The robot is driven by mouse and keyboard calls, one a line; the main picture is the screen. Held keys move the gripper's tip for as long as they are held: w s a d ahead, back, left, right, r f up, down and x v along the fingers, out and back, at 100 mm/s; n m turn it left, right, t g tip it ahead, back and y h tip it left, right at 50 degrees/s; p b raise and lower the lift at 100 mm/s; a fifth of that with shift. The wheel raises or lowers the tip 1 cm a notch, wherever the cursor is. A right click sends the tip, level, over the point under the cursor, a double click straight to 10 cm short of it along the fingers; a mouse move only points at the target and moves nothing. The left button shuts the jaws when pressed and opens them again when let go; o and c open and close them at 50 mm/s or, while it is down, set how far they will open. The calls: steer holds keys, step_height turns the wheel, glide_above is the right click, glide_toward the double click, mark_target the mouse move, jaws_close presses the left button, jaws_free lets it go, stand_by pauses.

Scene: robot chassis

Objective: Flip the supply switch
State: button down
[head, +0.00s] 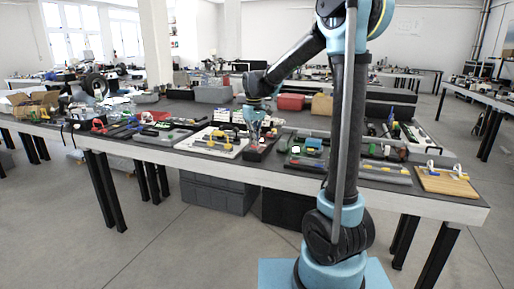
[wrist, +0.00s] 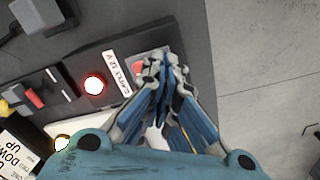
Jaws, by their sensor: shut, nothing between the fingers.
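My gripper (wrist: 163,70) is shut and empty in the wrist view, its fingertips over the end of a dark panel. A white label (wrist: 118,72) beside the fingers appears to read "SUPPLY 12 V". A red switch part (wrist: 139,69) shows between this label and the fingertips; the fingers hide most of it, so its position and any contact cannot be told. A lit red round lamp (wrist: 94,84) sits on the same panel, left of the label. In the head view my gripper (head: 256,117) points down at a dark box (head: 262,148) near the table's front edge.
A red-handled part (wrist: 36,97) and a white card with printed words (wrist: 19,152) lie left in the wrist view. The long table (head: 225,166) carries a white board (head: 212,143), a wooden board (head: 446,182) and many other items. Open floor lies beyond its front edge.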

steer(key=shift+f, duration=0.4)
stand_by(0.3)
steer(key=shift+r, duration=3.55)
steer(key=s+d+f+m+t, duration=0.1)
steer(key=s+d+f+m, duration=0.1)
steer(key=s+d, duration=0.6)
steer(key=s+d+f+m, duration=0.2)
steer(key=s+d, duration=0.5)
steer(key=s, duration=0.1)
steer(key=s+d+f+m+t, duration=0.1)
steer(key=s+d+f+m, duration=0.2)
steer(key=s+d+f, duration=0.4)
steer(key=s+f, duration=0.6)
steer(key=s, duration=0.2)
steer(key=shift+s+d+f+m, duration=0.2)
steer(key=shift+f+m, duration=0.05)
steer(key=shift+m, duration=0.15)
